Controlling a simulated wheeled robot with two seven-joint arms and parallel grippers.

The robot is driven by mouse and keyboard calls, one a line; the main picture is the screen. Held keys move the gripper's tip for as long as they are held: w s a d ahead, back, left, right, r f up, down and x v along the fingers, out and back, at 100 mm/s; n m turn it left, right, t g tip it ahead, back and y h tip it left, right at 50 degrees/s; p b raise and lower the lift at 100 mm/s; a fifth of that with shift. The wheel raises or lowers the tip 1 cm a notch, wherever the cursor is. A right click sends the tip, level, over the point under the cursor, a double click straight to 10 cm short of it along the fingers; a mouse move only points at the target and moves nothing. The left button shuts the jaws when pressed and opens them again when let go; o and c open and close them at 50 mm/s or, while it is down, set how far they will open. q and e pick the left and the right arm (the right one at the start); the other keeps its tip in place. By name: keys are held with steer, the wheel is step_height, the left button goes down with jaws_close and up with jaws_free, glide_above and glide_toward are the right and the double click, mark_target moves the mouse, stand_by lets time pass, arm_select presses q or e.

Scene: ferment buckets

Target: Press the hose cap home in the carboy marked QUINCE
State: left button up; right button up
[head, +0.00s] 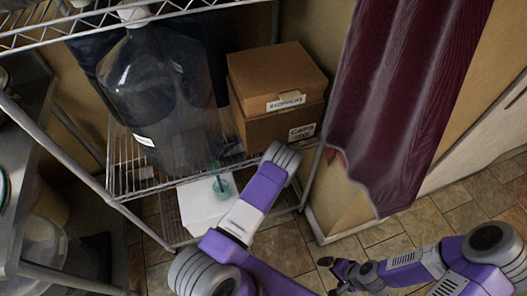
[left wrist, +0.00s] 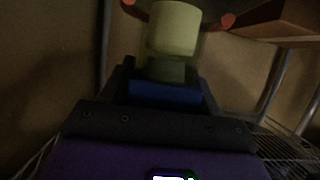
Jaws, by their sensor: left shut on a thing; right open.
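A large dark see-through carboy (head: 165,105) stands on the wire shelf in the head view. Its small white label (head: 145,141) is too small to read, so I cannot tell whether it says QUINCE. A white piece (head: 133,12) shows at its top. My left gripper (left wrist: 168,90) is hidden in the head view; in the left wrist view it is shut on a pale yellow-green cylinder (left wrist: 172,35), which may be the hose cap. I cannot tell whether this touches a carboy. My right gripper (head: 340,272) is open and empty, low over the floor at lower right.
Two brown boxes (head: 277,78), the lower marked CAPS, are stacked right of the carboy. A wire rack (head: 150,184) surrounds them. A white sheet with a teal round thing (head: 222,187) lies below. A maroon curtain (head: 400,90) hangs right. The tiled floor (head: 400,235) has free room.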

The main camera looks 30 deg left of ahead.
arm_select(q)
steer(key=shift+s+f, duration=0.1)
stand_by(0.7)
steer(key=o, duration=1.2)
steer(key=p+v, duration=0.2)
steer(key=v, duration=0.5)
steer(key=shift+p, duration=0.4)
steer(key=shift+s+d+r, duration=0.15)
steer(key=shift+d+r, duration=0.05)
steer(key=shift+r, duration=0.05)
